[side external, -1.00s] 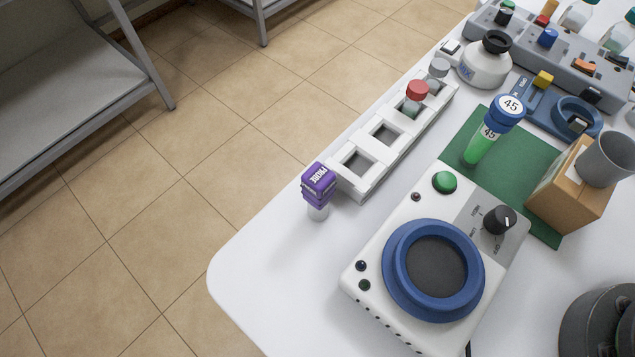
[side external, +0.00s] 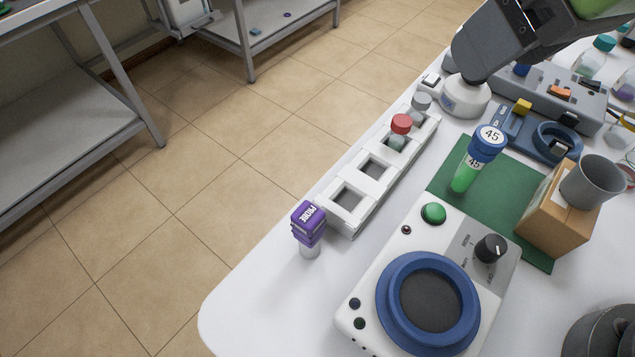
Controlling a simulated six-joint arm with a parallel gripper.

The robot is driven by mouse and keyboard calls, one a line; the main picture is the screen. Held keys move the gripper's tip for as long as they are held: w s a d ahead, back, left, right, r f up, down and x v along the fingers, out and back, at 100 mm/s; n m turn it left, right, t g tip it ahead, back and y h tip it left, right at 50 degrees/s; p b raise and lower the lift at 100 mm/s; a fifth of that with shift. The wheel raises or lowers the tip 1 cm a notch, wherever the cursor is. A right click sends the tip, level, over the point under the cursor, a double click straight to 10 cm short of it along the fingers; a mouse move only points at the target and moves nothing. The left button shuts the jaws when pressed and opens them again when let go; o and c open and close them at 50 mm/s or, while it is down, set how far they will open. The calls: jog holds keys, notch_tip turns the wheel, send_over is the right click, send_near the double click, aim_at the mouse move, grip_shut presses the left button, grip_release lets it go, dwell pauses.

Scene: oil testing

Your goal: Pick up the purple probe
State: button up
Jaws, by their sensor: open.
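The purple probe (side external: 309,222) has a purple block-shaped top with white lettering and a pale, clear lower part. It stands upright on the white table, just left of the near end of the white rack (side external: 352,222).
The rack holds a red-capped vial (side external: 401,124) at its far end. A white device with a blue ring (side external: 388,290) is right of the probe. A tube marked 45 (side external: 484,145) stands on the green mat (side external: 525,240). The table edge (side external: 245,268) is close to the probe's left.

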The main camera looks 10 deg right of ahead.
jog(key=s+a+f+n, duration=0.25)
jog(key=a+f, duration=0.35)
jog(key=a, duration=0.3)
jog(key=n+g, duration=0.1)
jog(key=n, duration=0.1)
send_over(310, 215)
jog(key=s+d, duration=0.2)
notch_tip(310, 215, down, 5)
jog(key=shift+n, duration=0.25)
jog(key=x, duration=0.4)
jog(key=shift+s+a+f, duration=0.1)
jog(key=shift+a, duration=0.2)
jog(key=x, duration=0.5)
jog(key=shift+d+f, duration=0.1)
jog(key=shift+f, duration=0.25)
jog(key=c, duration=1)
